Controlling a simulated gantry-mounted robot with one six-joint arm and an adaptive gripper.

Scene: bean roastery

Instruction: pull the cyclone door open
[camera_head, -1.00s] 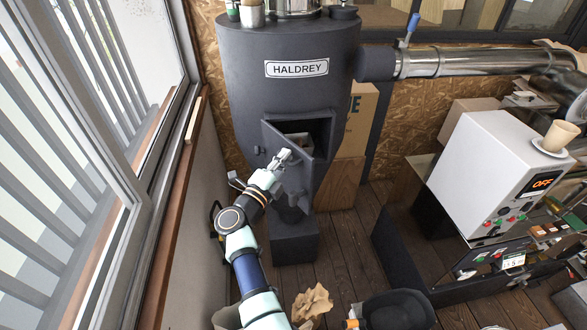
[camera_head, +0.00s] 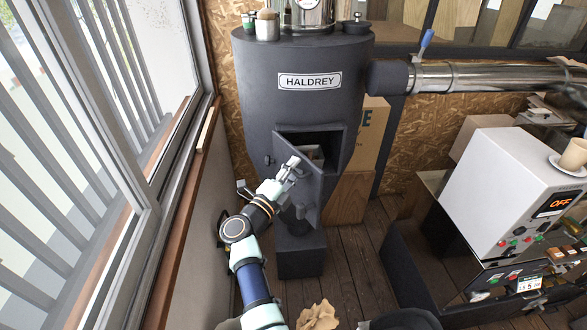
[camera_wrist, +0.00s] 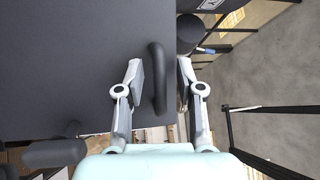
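The dark grey cyclone (camera_head: 305,105) with the HALDREY label stands at the centre of the head view. Its door (camera_head: 312,190) is partly open, swung out from the left side of a dark opening (camera_head: 330,138). A pale block-like thing shows inside. In the wrist view the door's flat face (camera_wrist: 75,60) fills the left, with a dark bar handle (camera_wrist: 159,80) on it. My gripper (camera_head: 293,164) is at the door's outer face. In the wrist view my gripper (camera_wrist: 160,72) is open, its fingers on either side of the handle, with visible gaps.
A window wall with a wooden sill (camera_head: 180,205) runs close on the left of my arm. A white machine with an OFF display (camera_head: 510,195) stands at the right. A crumpled paper bag (camera_head: 318,316) lies in front. Bare plank floor (camera_head: 345,255) lies right of the cyclone base.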

